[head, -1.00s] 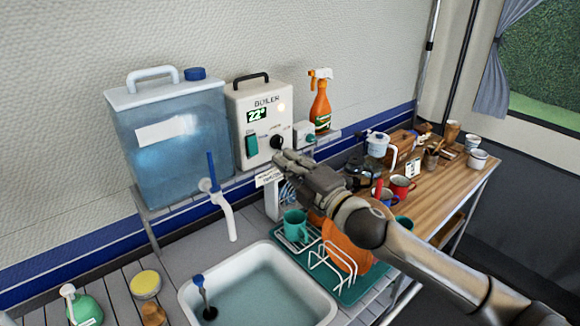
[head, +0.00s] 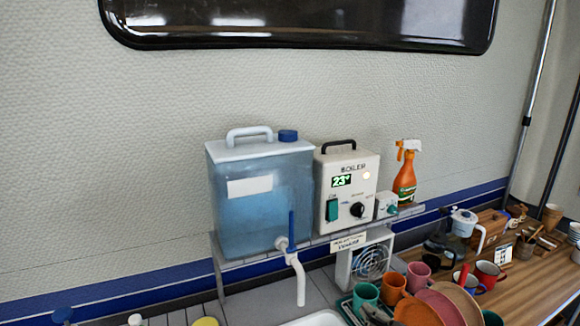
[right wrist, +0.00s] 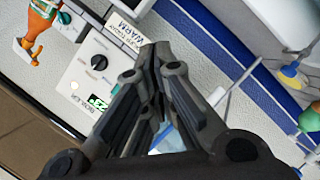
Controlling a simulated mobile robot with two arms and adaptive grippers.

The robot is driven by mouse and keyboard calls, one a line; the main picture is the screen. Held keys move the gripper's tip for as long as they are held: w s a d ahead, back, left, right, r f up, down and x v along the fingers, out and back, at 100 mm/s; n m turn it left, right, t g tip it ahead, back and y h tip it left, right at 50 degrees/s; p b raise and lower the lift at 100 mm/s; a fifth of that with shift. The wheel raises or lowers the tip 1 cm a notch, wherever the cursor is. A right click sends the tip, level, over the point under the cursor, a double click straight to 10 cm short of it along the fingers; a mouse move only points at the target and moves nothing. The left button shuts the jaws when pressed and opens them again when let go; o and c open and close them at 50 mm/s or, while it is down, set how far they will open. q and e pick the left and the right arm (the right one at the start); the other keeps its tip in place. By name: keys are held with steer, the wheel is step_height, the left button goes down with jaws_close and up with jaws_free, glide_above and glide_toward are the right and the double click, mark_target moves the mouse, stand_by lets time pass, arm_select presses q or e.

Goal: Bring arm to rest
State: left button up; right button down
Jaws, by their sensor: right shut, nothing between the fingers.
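My right gripper (right wrist: 155,62) fills the middle of the right wrist view. Its two dark fingers are together with nothing between them. In the head view only a grey bit of it (head: 376,314) shows at the bottom edge, low in front of the cups; the rest of the arm is out of frame. The boiler (head: 346,188) stands on the shelf with its display reading about 23. It also shows upside down in the right wrist view (right wrist: 98,62), behind the gripper and apart from it. My left gripper is in neither view.
A blue water tank (head: 262,205) with a white tap (head: 298,278) stands left of the boiler. An orange spray bottle (head: 405,178) stands right of it. Cups and plates (head: 440,306) crowd the lower right. The wall above is clear below a dark window (head: 300,22).

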steer(key=s+d+f+m+g+h, duration=0.1)
steer(key=s+f+m+g, duration=0.45)
steer(key=s+f, duration=0.6)
steer(key=s+d+f+m+g+h, duration=0.1)
steer(key=s+f+m+g, duration=0.45)
steer(key=s, duration=1.15)
step_height(320, 180, down, 26)
steer(key=n+g, duration=0.1)
steer(key=s+d+f+g+b, duration=0.1)
steer(key=s+d+f, duration=0.1)
steer(key=s+f, duration=1.5)
steer(key=shift+s+d+f, duration=0.3)
steer(key=shift+s+d, duration=0.1)
steer(key=shift+s, duration=0.05)
